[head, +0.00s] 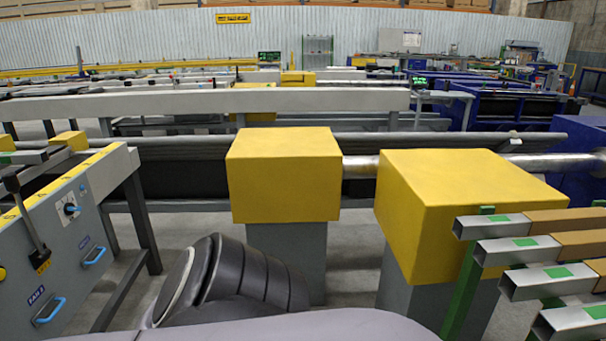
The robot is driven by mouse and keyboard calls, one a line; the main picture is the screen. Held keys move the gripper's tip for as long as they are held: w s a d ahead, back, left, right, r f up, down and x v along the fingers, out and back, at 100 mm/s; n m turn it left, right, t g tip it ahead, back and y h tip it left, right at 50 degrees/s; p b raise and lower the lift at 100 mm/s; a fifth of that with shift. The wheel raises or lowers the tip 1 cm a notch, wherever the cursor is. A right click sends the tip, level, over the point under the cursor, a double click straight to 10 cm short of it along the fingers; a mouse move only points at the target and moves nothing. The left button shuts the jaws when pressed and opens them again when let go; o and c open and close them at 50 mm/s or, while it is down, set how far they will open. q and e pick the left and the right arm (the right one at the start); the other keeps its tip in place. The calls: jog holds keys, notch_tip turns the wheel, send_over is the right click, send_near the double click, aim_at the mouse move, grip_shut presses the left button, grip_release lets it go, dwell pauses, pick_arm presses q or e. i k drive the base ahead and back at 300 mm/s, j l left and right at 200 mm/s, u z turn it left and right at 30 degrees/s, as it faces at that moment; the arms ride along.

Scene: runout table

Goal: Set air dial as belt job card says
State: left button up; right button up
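A small dial with a blue knob (70,209) sits on the sloping grey front panel of the machine at the left edge. Its scale marks are too small to read. I cannot tell from its label whether it is the air dial. No job card can be made out in the head view. Neither of my grippers is in view. Dark grey links at the bottom middle are part of my own body and hide some of the floor.
The panel also carries a black lever (25,215) and two blue handles, one higher (94,257) and one lower (49,312). Two yellow blocks on grey posts, left (283,175) and right (455,200), stand ahead. Square metal tubes (515,252) jut in at right.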

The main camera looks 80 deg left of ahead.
aim_at(69, 207)
jog(key=u, duration=2.55)
jog(key=i+u, duration=0.1)
jog(key=u, duration=0.4)
jog(key=i+l+u, duration=0.1)
jog(key=u, duration=0.35)
